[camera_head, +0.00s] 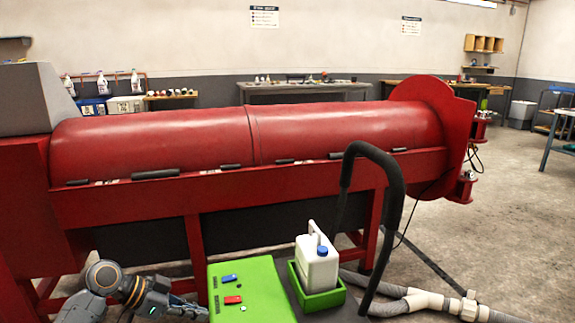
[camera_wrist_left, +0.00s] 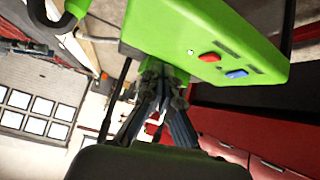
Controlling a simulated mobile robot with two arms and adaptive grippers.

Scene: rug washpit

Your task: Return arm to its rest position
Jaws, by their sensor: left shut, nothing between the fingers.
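My left arm comes in at the lower left of the head view. Its gripper (camera_head: 190,308) is low, beside the left edge of a green machine (camera_head: 262,283). In the left wrist view its fingers (camera_wrist_left: 157,72) are together with nothing held, and their tips appear close to the green machine's body (camera_wrist_left: 185,30). I cannot tell whether they touch it. The machine's panel has a blue switch (camera_head: 230,279) and a red switch (camera_head: 232,299). My right gripper is not in view.
A long red drum machine (camera_head: 250,135) stands behind the green one. A white jug (camera_head: 317,262) sits in a green tray beside a black curved handle (camera_head: 396,190). A grey hose (camera_head: 410,302) lies on the floor at right. Open floor (camera_head: 500,225) is at the right.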

